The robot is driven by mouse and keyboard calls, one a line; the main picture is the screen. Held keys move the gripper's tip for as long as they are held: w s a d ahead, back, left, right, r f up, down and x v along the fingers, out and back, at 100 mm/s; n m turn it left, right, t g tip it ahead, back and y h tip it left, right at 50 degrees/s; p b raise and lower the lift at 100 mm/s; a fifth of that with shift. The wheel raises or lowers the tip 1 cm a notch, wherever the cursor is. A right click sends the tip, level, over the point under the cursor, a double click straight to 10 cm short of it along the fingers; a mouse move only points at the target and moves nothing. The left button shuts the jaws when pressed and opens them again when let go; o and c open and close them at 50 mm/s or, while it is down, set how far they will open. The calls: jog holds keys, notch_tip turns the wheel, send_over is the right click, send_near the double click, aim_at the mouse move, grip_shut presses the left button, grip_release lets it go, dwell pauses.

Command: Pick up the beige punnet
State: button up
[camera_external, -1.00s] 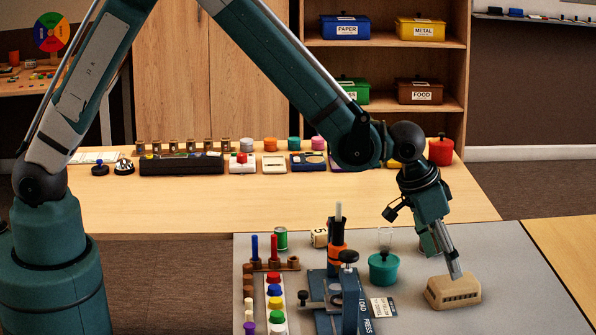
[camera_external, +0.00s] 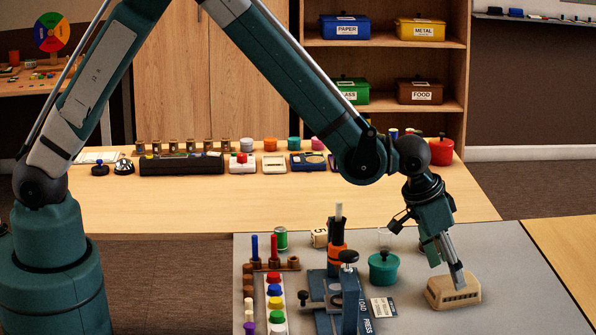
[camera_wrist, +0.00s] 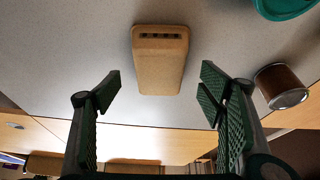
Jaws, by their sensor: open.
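The beige punnet (camera_external: 453,291) sits on the grey table top toward the right, with a row of dark slots along its side. In the wrist view the punnet (camera_wrist: 160,62) lies beyond my fingertips, roughly centred between them. My gripper (camera_external: 459,277) points down close to the punnet in the external view, its fingers overlapping the punnet's top there. In the wrist view my gripper (camera_wrist: 160,88) is open, with its two green pads wide apart and nothing between them. Whether a finger touches the punnet cannot be told.
A teal lidded pot (camera_external: 383,269) stands left of the punnet and a small labelled card (camera_external: 383,307) lies nearby. A blue and orange press (camera_external: 337,275) stands further left. A brown cylinder (camera_wrist: 281,86) shows at right in the wrist view. The grey table is clear right of the punnet.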

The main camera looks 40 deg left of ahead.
jog(key=b+x, duration=0.1)
jog(key=x, duration=0.2)
jog(key=shift+w+d+f, duration=0.15)
jog(key=shift+w+f, duration=0.05)
jog(key=shift+f, duration=0.05)
jog(key=shift+w+d+f, duration=0.1)
jog(key=shift+f, duration=0.3)
jog(key=shift+f+b, duration=0.25)
jog(key=shift+b, duration=0.1)
dwell(0.5)
jog(key=c, duration=0.8)
